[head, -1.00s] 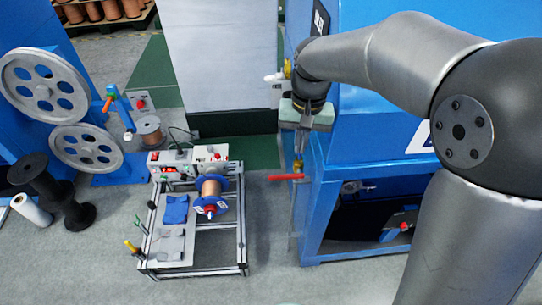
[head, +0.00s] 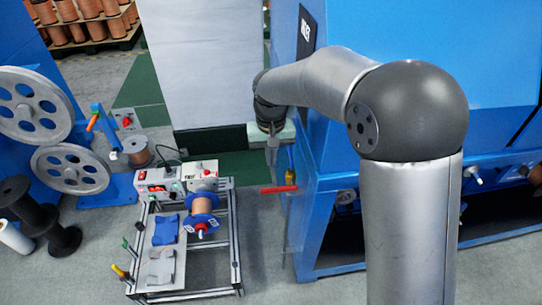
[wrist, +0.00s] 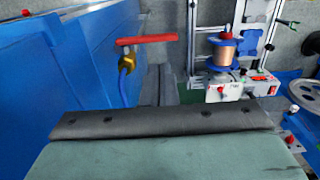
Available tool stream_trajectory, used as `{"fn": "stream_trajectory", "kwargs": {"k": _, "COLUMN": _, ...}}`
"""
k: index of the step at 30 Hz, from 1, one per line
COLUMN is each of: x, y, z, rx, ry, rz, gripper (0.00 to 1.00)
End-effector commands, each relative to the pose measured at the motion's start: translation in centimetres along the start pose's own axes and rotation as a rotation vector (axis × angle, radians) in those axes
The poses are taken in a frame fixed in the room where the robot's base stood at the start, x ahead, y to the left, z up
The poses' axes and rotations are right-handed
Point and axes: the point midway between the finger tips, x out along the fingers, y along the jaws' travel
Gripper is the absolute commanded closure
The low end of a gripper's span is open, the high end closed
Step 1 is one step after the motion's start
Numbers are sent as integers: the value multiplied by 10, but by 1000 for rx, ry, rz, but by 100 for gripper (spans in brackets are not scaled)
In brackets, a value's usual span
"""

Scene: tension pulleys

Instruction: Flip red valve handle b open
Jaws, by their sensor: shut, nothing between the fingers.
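One red valve handle (head: 280,189) shows in the head view, at the left front corner of the blue machine. It lies level and points left from a brass valve (head: 290,176). No label shows whether it is handle b. In the wrist view the red handle (wrist: 147,39) lies across the upper middle, above the brass valve (wrist: 127,61) and a blue hose. My gripper (head: 272,160) hangs just above and slightly left of the handle in the head view, apart from it as far as I can tell. Its fingers (wrist: 164,75) are shut and empty, just below the handle's right end in the wrist view.
The blue machine (head: 390,60) stands close on the right. A low frame (head: 238,255) with a copper spool (head: 200,206) stands to the left. Large grey wheels (head: 30,105) are farther left. Grey floor between frame and machine is clear.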

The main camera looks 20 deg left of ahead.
Motion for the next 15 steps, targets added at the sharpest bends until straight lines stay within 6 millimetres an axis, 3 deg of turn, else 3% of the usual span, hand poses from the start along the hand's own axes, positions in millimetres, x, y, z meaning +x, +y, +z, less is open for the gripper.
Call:
{"fn": "stream_trajectory", "kwargs": {"k": 9, "x": 69, "y": 0, "z": 1, "rx": 0, "ry": -4, "rz": 1, "gripper": 100}}
{"fn": "stream_trajectory", "kwargs": {"k": 15, "x": 97, "y": 0, "z": 1, "rx": 0, "ry": -3, "rz": 1, "gripper": 100}}
